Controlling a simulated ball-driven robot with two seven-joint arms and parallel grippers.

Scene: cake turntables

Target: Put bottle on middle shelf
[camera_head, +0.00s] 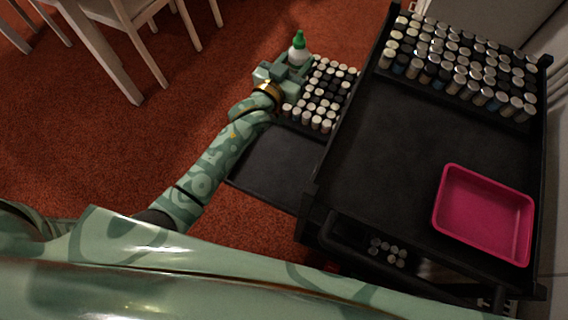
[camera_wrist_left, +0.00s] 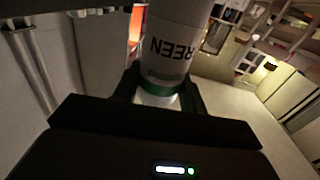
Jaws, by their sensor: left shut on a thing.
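The bottle (camera_head: 299,50) is white with a green cap, and it stands up out of my left gripper (camera_head: 289,69) at the far left side of the cart. My left gripper is shut on it. In the left wrist view the white bottle (camera_wrist_left: 176,45) with a green band and dark lettering sits between the dark fingers (camera_wrist_left: 158,98). A lower black shelf (camera_head: 275,165) shows to the left of the black cart top (camera_head: 400,135). I cannot tell for certain which level it is. My right gripper is not in view.
Several small jars (camera_head: 322,95) fill the far part of the lower shelf, close to my left gripper; its near part is bare. The cart top holds packed jars (camera_head: 470,65) at the back and a pink tray (camera_head: 484,214) at right. Wooden chairs (camera_head: 135,25) stand left.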

